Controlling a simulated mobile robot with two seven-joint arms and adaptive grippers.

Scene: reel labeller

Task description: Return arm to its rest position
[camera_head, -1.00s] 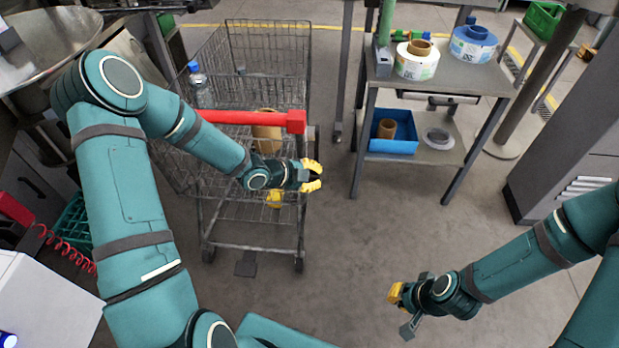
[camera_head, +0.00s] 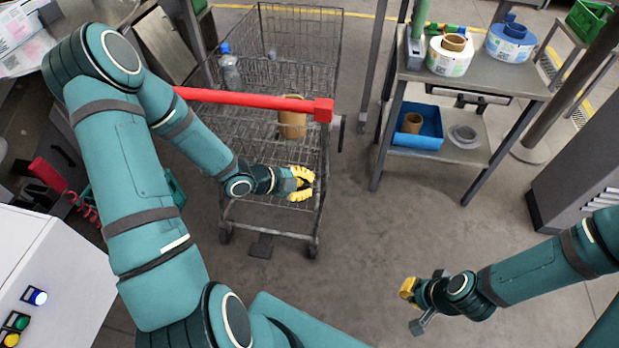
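My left arm comes in from the left and bends at the elbow. My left gripper (camera_head: 304,184), with yellow fingertips, is in front of the shopping cart's (camera_head: 268,206) near side, below the red handle. Its fingers are apart with nothing between them. My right arm comes in from the right over bare floor. My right gripper (camera_head: 411,306) has a yellow fingertip and a grey finger spread apart, with nothing between them.
The cart holds a bottle (camera_head: 230,70) and a brown cardboard core (camera_head: 292,122). A metal table (camera_head: 470,76) carries label reels, with a blue bin (camera_head: 416,132) on its lower shelf. A white control box (camera_head: 45,270) stands lower left. The middle floor is clear.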

